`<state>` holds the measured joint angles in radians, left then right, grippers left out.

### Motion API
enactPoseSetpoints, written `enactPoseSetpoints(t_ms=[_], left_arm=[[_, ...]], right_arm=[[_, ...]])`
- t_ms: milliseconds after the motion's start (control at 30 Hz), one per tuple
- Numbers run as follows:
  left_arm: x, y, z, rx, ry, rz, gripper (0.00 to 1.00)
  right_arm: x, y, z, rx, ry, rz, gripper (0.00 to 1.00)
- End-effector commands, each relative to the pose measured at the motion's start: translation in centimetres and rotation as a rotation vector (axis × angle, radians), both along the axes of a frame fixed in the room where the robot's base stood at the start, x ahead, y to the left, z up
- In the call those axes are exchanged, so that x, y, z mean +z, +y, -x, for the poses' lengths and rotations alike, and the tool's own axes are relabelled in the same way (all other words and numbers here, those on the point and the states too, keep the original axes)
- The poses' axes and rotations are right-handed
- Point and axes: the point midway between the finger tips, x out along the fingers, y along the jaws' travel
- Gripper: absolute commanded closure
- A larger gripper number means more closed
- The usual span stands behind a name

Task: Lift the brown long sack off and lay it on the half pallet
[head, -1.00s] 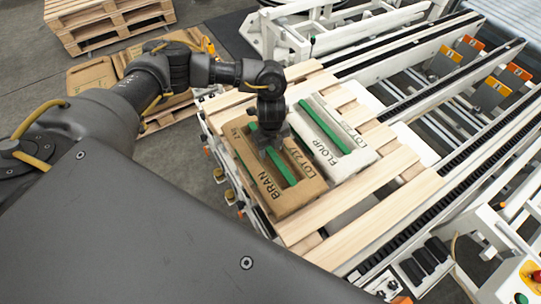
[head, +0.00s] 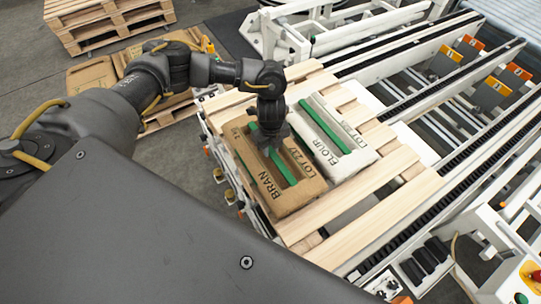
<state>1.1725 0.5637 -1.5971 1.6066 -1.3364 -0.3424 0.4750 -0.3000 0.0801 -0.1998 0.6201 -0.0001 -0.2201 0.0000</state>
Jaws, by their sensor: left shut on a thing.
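The brown long sack (head: 294,199), lettered BRAN and LOT 237 with a green strip along it, lies on a wooden slatted pallet (head: 368,197) on the conveyor frame. My left gripper (head: 271,149) comes down from above on the sack's middle and is shut on it. Its fingertips are partly hidden against the sack. A low wooden pallet (head: 160,122) at the left, partly behind my left arm, bears brown sacks (head: 92,75); I cannot tell for sure that it is the half pallet. My right gripper is out of view.
A pale FLOUR sack (head: 357,158) with a green strip lies close beside the brown sack. Stacked empty pallets (head: 105,25) stand at the back left. Conveyor rails (head: 440,120) run along the right. Bare floor (head: 200,160) lies between the conveyor and the left pallet.

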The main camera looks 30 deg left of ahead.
Motion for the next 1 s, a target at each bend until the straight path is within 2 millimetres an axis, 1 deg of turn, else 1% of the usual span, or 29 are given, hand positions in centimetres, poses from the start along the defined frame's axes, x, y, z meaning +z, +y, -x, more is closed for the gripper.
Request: enactPoseSetpoints(t_ms=[800,900,1000], left_arm=[[0.4,-0.1,-0.3,0.001,-0.007,0.004,1.0],[0.7,-0.1,-0.3,0.0,-0.006,0.004,1.0],[1.4,-0.2,-0.3,-0.001,-0.006,0.006,1.0]], right_arm=[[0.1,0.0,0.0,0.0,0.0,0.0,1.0],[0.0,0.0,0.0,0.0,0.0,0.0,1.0],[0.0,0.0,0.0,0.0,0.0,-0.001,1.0]])
